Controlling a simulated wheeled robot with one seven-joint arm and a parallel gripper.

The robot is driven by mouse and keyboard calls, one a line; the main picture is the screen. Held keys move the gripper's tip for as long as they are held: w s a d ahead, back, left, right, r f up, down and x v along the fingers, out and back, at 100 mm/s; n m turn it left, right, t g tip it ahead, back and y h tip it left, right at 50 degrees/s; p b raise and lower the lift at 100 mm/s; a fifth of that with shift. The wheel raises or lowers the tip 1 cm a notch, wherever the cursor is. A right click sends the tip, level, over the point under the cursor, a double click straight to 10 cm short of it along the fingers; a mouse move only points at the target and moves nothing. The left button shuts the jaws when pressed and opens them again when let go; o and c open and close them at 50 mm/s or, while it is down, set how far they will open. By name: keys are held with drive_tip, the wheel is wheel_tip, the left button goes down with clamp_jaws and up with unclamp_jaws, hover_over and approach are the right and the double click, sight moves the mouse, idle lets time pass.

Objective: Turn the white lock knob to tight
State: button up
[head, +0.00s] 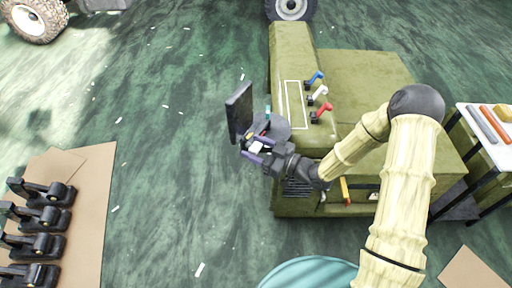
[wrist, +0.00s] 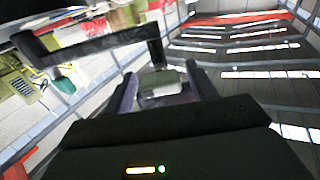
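The white lock knob (head: 256,148) is a small pale block beside a dark upright panel (head: 239,113) at the near left corner of the green machine. My gripper (head: 257,149) reaches it from the right, with one purple finger on each side. In the wrist view, the pale knob (wrist: 162,86) fills the gap between the two fingertips (wrist: 163,82), so my gripper looks shut on it. A dark bar (wrist: 100,45) crosses just beyond the fingers. The knob's marks and its turn angle are too small to read.
The green machine (head: 365,75) carries blue (head: 316,77), white (head: 319,92) and red (head: 323,110) levers. A table (head: 490,145) with colored bars stands at the right. Black devices (head: 40,218) sit on cardboard at the left. The floor between is mostly clear.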

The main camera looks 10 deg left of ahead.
drive_tip(key=c, duration=0.8)
drive_tip(key=shift+o, duration=0.2)
drive_tip(key=shift+w+m, duration=0.1)
drive_tip(key=shift+m, duration=0.3)
drive_tip(key=m+p, duration=0.1)
drive_tip(key=m, duration=0.3)
drive_tip(key=m+p, duration=0.1)
drive_tip(key=m, duration=0.7)
drive_tip(key=shift+m+p, duration=0.3)
drive_tip(key=shift+p, duration=0.1)
drive_tip(key=m, duration=0.4)
drive_tip(key=shift+m, duration=0.3)
drive_tip(key=o, duration=1)
